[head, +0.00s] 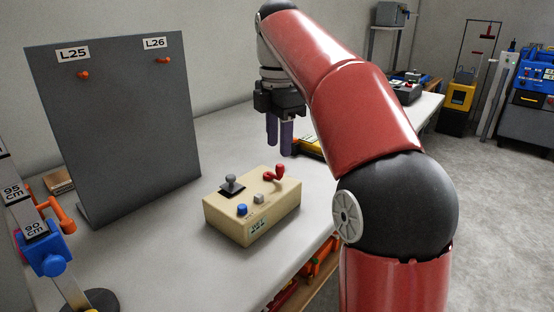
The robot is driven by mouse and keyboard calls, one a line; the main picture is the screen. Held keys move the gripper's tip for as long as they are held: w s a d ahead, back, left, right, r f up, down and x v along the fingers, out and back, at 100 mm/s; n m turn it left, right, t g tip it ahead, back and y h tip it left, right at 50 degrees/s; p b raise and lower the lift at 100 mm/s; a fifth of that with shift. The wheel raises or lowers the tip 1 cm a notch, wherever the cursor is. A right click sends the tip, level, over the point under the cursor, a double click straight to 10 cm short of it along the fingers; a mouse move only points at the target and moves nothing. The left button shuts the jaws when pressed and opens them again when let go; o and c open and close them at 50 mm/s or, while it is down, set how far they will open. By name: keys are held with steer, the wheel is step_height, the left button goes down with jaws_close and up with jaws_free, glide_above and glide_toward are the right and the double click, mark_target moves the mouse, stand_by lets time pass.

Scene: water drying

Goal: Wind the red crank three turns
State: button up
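The red crank (275,173) stands on the top right part of a beige control box (253,208) on the table. The box also bears a grey joystick, a blue knob and a grey button. My gripper (279,137) hangs behind and above the box, its two purple fingers pointing down. A narrow gap shows between the fingers, and nothing is seen between them. The fingertips look apart from the crank, though how far is hard to judge in this one view.
A dark upright panel (120,125) with labels L25 and L26 stands left of the box. A blue-clamped measuring post (48,250) is at the front left. A yellow item (311,146) lies beyond the box. Bare table (150,262) lies in front.

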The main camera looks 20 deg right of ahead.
mark_target(279, 165)
step_height(279, 165, down, 6)
steer(key=shift+r, duration=0.1)
stand_by(0.4)
jaws_close()
